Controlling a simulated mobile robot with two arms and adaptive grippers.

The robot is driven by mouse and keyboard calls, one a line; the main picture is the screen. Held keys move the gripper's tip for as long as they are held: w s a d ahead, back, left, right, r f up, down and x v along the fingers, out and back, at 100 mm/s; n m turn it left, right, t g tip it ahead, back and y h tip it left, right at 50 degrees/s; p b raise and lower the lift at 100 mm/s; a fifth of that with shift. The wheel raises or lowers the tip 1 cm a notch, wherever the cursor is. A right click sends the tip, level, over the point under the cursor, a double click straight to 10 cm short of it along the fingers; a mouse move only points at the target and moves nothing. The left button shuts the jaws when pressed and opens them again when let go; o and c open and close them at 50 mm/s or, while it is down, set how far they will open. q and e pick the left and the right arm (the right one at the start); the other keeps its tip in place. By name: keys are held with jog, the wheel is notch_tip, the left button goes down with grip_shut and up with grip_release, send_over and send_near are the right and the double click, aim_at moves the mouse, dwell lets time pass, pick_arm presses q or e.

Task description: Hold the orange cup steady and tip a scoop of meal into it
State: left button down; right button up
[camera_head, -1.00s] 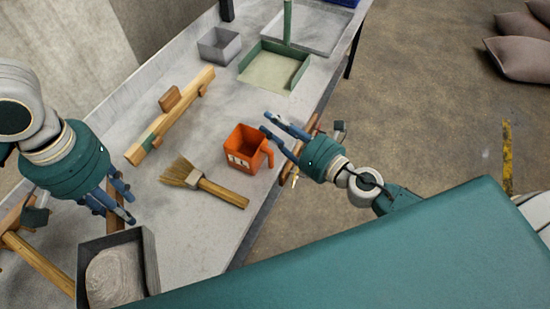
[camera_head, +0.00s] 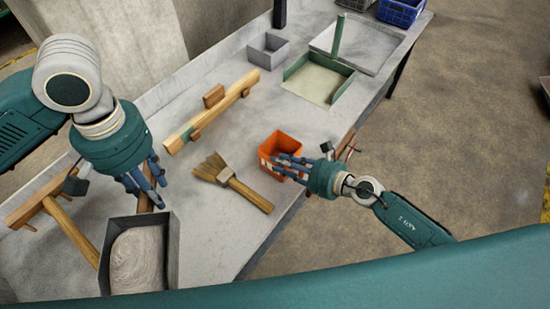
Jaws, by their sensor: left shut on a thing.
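The orange cup (camera_head: 279,144) stands upright on the grey bench near its right edge. My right gripper (camera_head: 286,168) is at the cup's near right side, its fingers overlapping the wall and hiding the cup's handle. I cannot tell whether they are closed on it. My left gripper (camera_head: 146,188) is shut on the brown handle of a dark, box-shaped scoop (camera_head: 173,250) at the lower left. Pale meal (camera_head: 137,258) fills the scoop. The grip is partly hidden by the fingers.
A brush (camera_head: 236,184) lies between scoop and cup. A wooden bar (camera_head: 212,112) lies behind it. A long-handled wooden tool (camera_head: 68,228) is at left.

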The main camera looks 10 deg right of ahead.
jog(key=shift+x, duration=1.85)
jog(key=shift+r, duration=0.1)
jog(key=shift+c, duration=0.5)
grip_shut()
